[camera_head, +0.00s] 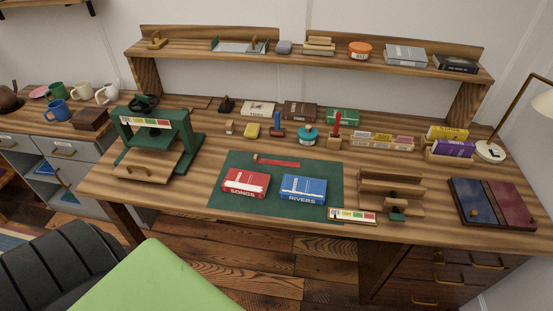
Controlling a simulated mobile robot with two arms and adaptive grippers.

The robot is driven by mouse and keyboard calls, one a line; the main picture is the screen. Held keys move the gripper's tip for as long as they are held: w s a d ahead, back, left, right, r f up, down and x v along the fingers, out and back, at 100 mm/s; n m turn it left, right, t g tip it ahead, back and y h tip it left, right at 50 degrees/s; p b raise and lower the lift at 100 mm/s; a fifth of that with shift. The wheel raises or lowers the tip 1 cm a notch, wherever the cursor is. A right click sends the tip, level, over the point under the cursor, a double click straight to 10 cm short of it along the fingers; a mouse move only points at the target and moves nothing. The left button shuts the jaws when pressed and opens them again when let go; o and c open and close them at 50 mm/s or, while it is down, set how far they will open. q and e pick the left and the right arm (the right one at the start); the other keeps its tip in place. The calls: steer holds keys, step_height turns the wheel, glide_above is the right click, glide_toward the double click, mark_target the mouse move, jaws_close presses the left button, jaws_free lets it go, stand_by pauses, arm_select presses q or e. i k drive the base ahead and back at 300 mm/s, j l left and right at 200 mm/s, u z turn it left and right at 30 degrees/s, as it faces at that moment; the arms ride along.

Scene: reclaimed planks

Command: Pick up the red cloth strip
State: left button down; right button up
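The red cloth strip (278,163) lies flat near the back edge of the dark green mat (222,194) on the wooden desk. A small wooden or brass-coloured piece seems to be at its left end. A red book marked SONGS (246,184) and a blue book marked RIVERS (303,190) lie in front of the strip on the mat, apart from it. Neither of my grippers is in view.
A green press (160,134) stands at the left. A wooden rack (390,190) and a blue and dark red board (493,202) are at the right. Blocks, a turquoise jar (308,137) and a red-handled tool (336,127) stand behind the strip. A raised shelf (300,58) spans the back.

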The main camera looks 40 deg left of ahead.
mark_target(256, 160)
steer(key=u, duration=1.35)
steer(key=k+j, duration=0.1)
steer(key=j, duration=0.25)
